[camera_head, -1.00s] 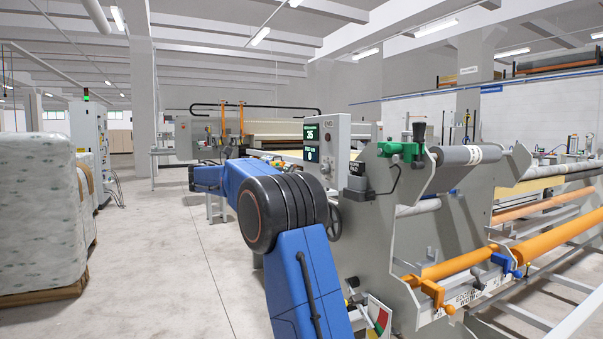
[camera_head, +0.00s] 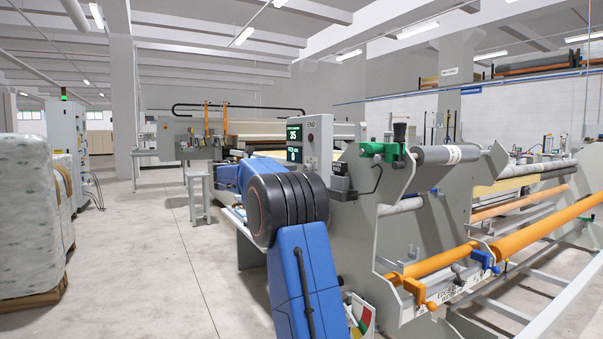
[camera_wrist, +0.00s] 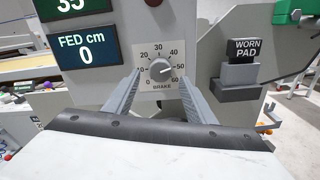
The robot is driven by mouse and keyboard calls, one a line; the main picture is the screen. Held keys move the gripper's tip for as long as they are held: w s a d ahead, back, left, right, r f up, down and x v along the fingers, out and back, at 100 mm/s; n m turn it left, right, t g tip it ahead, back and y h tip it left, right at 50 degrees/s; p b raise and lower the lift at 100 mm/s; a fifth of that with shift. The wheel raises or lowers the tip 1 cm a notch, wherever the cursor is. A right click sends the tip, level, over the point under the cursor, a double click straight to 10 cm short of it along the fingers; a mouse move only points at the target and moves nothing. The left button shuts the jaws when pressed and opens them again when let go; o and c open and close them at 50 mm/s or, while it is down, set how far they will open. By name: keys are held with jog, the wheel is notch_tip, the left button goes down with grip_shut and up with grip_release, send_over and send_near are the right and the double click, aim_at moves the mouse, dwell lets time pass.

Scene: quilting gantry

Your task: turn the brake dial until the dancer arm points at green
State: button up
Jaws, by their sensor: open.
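The brake dial (camera_wrist: 160,70) is a grey round knob on a white plate marked up to 60, labelled BRAKE. Its white mark points right, near 50. My gripper (camera_wrist: 158,78) is open, with one grey finger on each side of the dial; I cannot tell whether they touch it. In the head view my blue arm hides the gripper and dial. A coloured scale plate (camera_head: 359,315) with green and red areas shows low beside my arm, partly hidden. I cannot make out the dancer arm or where it points.
The control panel (camera_head: 319,140) has a screen (camera_head: 294,142) reading 35 above; the wrist view shows "FED cm 0" (camera_wrist: 85,49). A WORN PAD box (camera_wrist: 241,72) juts out right of the dial. The roller frame fills the right. Open floor (camera_head: 150,260) lies left.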

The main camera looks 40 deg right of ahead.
aim_at(308, 169)
jog(key=shift+x, duration=1.75)
jog(key=shift+c, duration=0.5)
jog(key=c, duration=0.9)
jog(key=shift+c, duration=0.2)
jog(key=shift+w+m, duration=0.1)
jog(key=shift+m, duration=3.3)
